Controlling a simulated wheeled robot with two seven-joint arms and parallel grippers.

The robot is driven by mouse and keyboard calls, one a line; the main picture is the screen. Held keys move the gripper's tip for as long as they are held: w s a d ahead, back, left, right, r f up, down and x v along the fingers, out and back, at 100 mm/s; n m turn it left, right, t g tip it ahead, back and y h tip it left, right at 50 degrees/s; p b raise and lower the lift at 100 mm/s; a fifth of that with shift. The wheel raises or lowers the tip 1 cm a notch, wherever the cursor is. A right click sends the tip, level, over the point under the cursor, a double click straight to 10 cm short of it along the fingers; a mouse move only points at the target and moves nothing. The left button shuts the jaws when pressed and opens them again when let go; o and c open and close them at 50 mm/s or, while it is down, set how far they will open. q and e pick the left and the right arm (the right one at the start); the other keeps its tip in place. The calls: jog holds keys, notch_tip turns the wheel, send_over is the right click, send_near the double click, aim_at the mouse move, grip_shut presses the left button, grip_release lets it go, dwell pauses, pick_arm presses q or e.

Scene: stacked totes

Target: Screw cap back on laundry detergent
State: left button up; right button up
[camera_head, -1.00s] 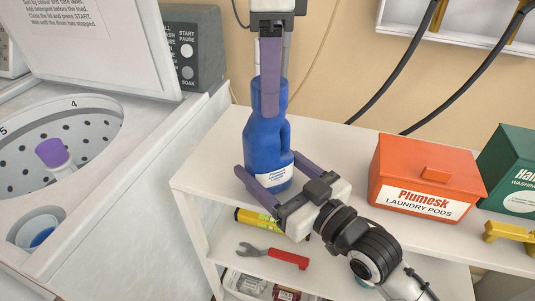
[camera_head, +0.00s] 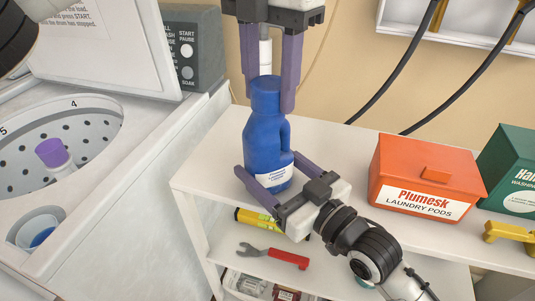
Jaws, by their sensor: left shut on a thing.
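A blue laundry detergent bottle (camera_head: 267,142) stands upright on the white shelf, a label low on its front. Its blue cap (camera_head: 265,93) sits at the top, in line with the neck. My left gripper (camera_head: 268,103) hangs from above with its purple fingers on either side of the cap, shut on it. How far the cap is threaded cannot be seen. My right gripper (camera_head: 266,172) reaches in from the lower right, its purple fingers around the lower part of the bottle, shut on it.
An orange laundry pods box (camera_head: 425,165) and a green box (camera_head: 512,170) stand at right on the white shelf (camera_head: 340,145). A red-handled wrench (camera_head: 285,258) lies on the lower shelf. The open washer (camera_head: 60,150) is at left.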

pick_arm(q)
jog(key=m, duration=1.3)
jog(key=shift+m, duration=0.4)
jog(key=m, duration=0.6)
jog(key=shift+m, duration=0.3)
jog(key=m, duration=0.6)
jog(key=shift+m, duration=0.4)
jog(key=o, duration=1.2)
jog(key=shift+r, duration=2.2)
jog(key=shift+c, duration=0.4)
